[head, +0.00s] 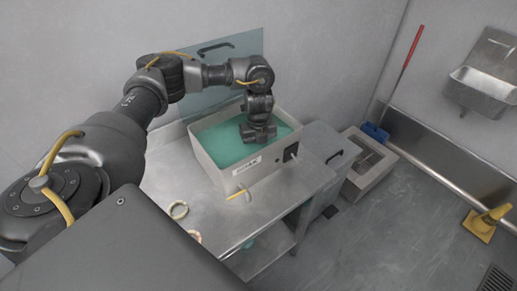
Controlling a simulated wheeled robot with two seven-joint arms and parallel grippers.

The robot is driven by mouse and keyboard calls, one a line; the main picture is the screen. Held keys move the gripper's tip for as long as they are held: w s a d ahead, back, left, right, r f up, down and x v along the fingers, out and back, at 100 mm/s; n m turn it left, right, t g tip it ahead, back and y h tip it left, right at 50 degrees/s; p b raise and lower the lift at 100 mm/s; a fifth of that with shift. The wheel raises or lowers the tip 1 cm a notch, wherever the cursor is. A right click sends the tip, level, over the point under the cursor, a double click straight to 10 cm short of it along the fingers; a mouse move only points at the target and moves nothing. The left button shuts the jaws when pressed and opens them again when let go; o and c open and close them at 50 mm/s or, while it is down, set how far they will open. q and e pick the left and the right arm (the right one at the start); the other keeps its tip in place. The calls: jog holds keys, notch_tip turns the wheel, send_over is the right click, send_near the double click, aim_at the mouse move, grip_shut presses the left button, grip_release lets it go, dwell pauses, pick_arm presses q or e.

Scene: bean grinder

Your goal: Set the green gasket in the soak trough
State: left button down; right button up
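The soak trough (215,172) is a pale, open box with a label on its front, filled with teal-green liquid. It stands on a metal table. My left gripper (258,138) points down inside the trough's outline, at or just above the liquid near the right side. Its fingertips are too dark and small to tell open from shut. I cannot make out a green gasket; it may be hidden by the gripper or the green liquid. My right gripper is not in view.
A sink (487,88) hangs on the wall.

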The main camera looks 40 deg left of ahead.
pick_arm(q)
jog(key=shift+f, duration=0.3)
jog(key=c, duration=1.6)
grip_release()
jog(key=shift+f, duration=0.1)
jog(key=shift+o, duration=0.2)
notch_tip(320, 180, up, 12)
jog(key=shift+r, duration=0.2)
